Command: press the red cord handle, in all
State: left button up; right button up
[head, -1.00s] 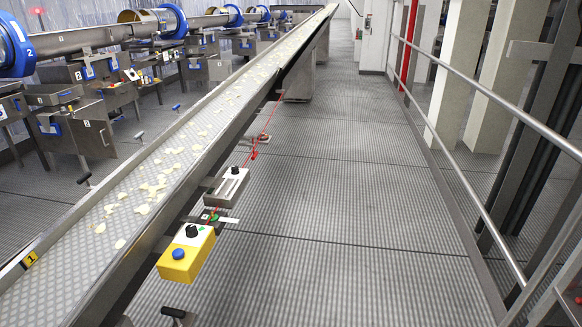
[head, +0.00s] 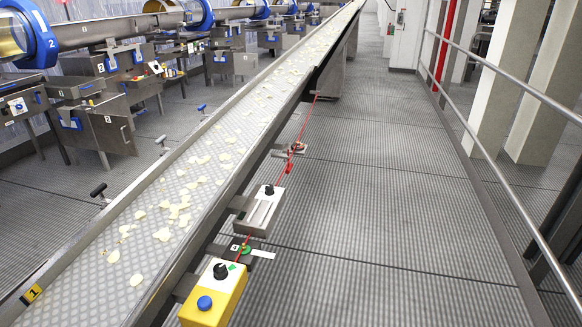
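A thin red cord (head: 308,112) runs along the right side of the conveyor. A small red piece, which looks like the cord handle (head: 290,160), sits on the cord by a grey bracket beside the belt frame. It is small, and its exact shape is hard to tell. Nearer along the cord is a round green-edged part (head: 245,249) with a white tag. Neither of my grippers shows in the head view.
The conveyor (head: 150,215) carries pale chips. A yellow box (head: 213,298) with a blue button and black knob, and a grey box (head: 262,211) with a black knob, hang on its right side. Open floor (head: 385,220) lies right of it, bounded by a railing (head: 515,88).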

aim_at(290, 166)
jog(key=i+l+u, duration=0.15)
jog(key=u, duration=0.2)
jog(key=i+l+u, duration=0.45)
jog(key=u, duration=0.25)
jog(key=i+l, duration=0.15)
jog(key=l, duration=0.25)
jog(key=i+l+u, duration=0.1)
jog(key=l, duration=0.25)
jog(key=i+l, duration=0.2)
jog(key=l, duration=0.2)
jog(key=i+l, duration=0.15)
jog(key=l, duration=0.25)
jog(key=i+l+u, duration=0.1)
jog(key=l, duration=0.25)
jog(key=i+l, duration=0.2)
jog(key=l, duration=0.2)
jog(key=u, duration=0.05)
